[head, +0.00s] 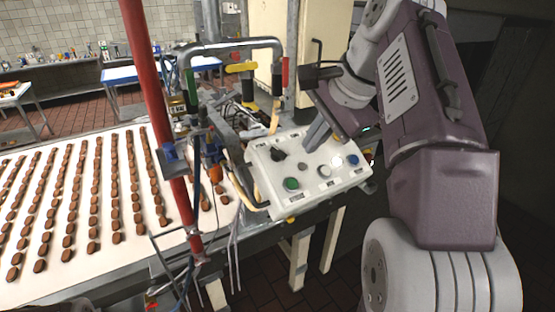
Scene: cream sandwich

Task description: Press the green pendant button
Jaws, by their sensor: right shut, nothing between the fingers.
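The white pendant box (262,176) hangs tilted near the middle of the head view, with several buttons and knobs on its face. The green button (291,184) is at its lower left and fully visible. A blue button (352,160) is at the right end. A white knob (324,172) sits between them. My right gripper (314,140) reaches in from the upper right. It is shut and empty, with its fingertips over the upper part of the box, above and right of the green button. Whether the tips touch the box I cannot tell. My left gripper does not show.
A conveyor (130,220) with rows of brown cookies fills the left. A red post (160,120) stands upright left of the pendant. A metal frame with coloured handles (240,68) and loose cables are behind and beside the box. A tiled wall is at the back.

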